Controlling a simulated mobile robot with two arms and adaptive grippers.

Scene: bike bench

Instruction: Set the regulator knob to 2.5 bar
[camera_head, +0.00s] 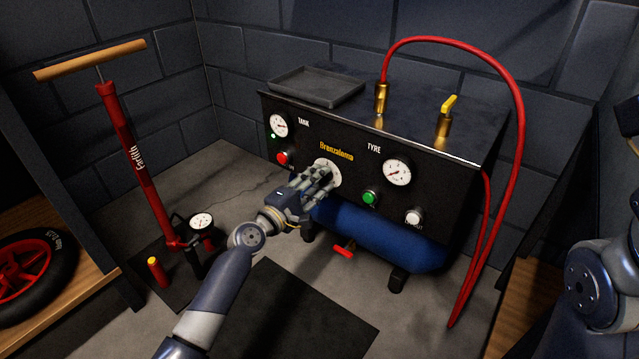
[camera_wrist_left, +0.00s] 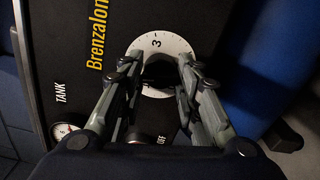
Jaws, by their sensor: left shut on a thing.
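The compressor's black front panel (camera_head: 292,152) carries the regulator's white dial plate (camera_head: 331,169). My left gripper (camera_head: 322,180) reaches the dial from the front, fingers closed around the knob at its centre. In the left wrist view my left gripper (camera_wrist_left: 159,75) has a finger on each side of the dark knob (camera_wrist_left: 159,74). The white dial plate (camera_wrist_left: 176,45) shows a "3" near its edge; the other marks and the knob's pointer are hidden or too dark to read.
The panel has a TANK gauge (camera_head: 279,125), a red button (camera_head: 282,157), a TYRE gauge (camera_head: 397,172), a green button (camera_head: 371,197) and a white button (camera_head: 413,217). A red hose (camera_head: 521,120) loops at the right. A floor pump (camera_head: 137,150) stands at left.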

